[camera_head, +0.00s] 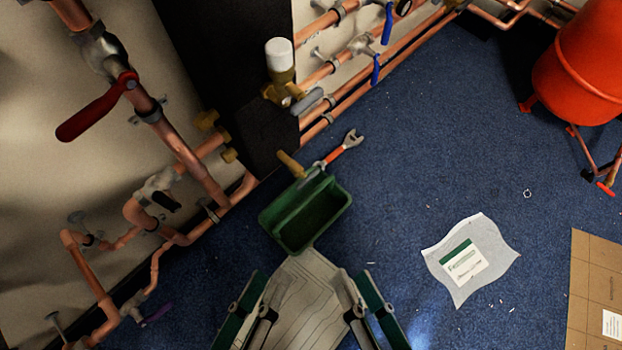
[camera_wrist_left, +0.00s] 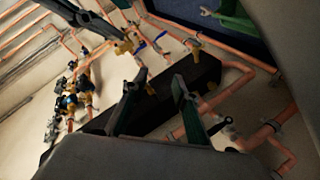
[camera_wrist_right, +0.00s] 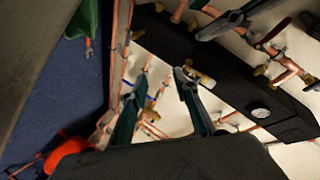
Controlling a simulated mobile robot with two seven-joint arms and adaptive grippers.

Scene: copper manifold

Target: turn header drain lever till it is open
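I cannot tell for certain which valve handle is the header drain lever. A grey lever (camera_head: 308,100) sits on a brass, white-capped fitting (camera_head: 280,68) at the lower end of the black header (camera_head: 228,75). My left gripper (camera_head: 265,290) and right gripper (camera_head: 358,285) are at the bottom of the head view, well apart from the levers. In the left wrist view my left gripper (camera_wrist_left: 159,80) has its fingers spread and empty, with the black header beyond. In the right wrist view my right gripper (camera_wrist_right: 160,77) is likewise spread and empty, facing pipes and the header.
A green tray (camera_head: 275,222) and an orange-handled wrench (camera_head: 342,150) are on the blue floor below the header. A red vessel (camera_head: 585,65) and cardboard (camera_head: 592,270) are right.

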